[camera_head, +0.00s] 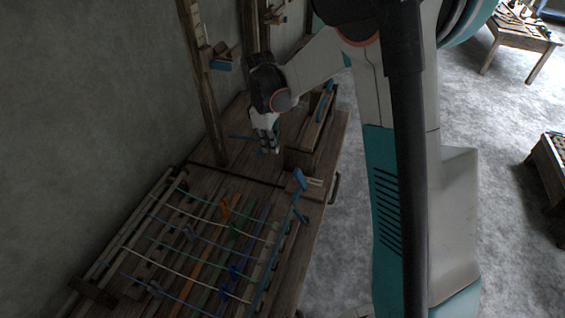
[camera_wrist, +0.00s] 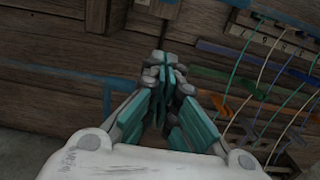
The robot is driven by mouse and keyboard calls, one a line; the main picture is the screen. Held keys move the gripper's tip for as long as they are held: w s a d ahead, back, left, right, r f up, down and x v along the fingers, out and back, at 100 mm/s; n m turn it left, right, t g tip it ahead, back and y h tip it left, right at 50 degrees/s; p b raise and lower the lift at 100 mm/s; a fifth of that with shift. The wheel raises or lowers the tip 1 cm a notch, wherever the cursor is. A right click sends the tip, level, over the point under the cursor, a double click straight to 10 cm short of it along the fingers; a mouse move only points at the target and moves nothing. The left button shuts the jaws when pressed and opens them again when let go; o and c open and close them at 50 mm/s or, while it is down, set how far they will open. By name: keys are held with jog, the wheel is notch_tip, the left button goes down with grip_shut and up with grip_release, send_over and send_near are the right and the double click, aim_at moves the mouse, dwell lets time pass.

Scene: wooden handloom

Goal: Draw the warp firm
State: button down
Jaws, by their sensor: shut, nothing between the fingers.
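The wooden handloom's warp threads (camera_head: 196,240), in white, green and blue, run across the slatted frame at the lower left in the head view. They bow in curves. They also show at the right in the wrist view (camera_wrist: 262,75). Coloured strips with small clips, orange, green and blue, cross under them. A blue bar (camera_head: 277,245) with a raised blue end stands along the frame's right side. My gripper (camera_head: 268,150) points down over the bench beyond the threads, apart from them. In the wrist view my gripper (camera_wrist: 163,65) has its teal fingers together with nothing between them.
A wooden upright (camera_head: 203,90) with a blue bracket (camera_head: 222,65) rises left of my gripper. A wooden box (camera_head: 302,157) stands to its right. The grey wall is close at the left. Open floor (camera_head: 340,240) lies right of the bench; other tables stand far right.

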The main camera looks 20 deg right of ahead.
aim_at(301, 181)
jog(key=shift+f, duration=0.1)
jog(key=f+b, duration=0.1)
jog(key=f, duration=0.2)
jog(key=f+b, duration=0.1)
jog(key=f, duration=0.2)
jog(key=f+b, duration=0.1)
jog(key=f, duration=0.2)
jog(key=shift+s+d+f+b, duration=0.25)
jog(key=shift+d+f+b, duration=0.05)
jog(key=shift+d+f, duration=0.1)
jog(key=s+d+r, duration=0.1)
jog(key=s+d+b, duration=0.1)
jog(key=d, duration=0.1)
jog(key=shift+s+r, duration=0.1)
jog(key=shift+r, duration=0.25)
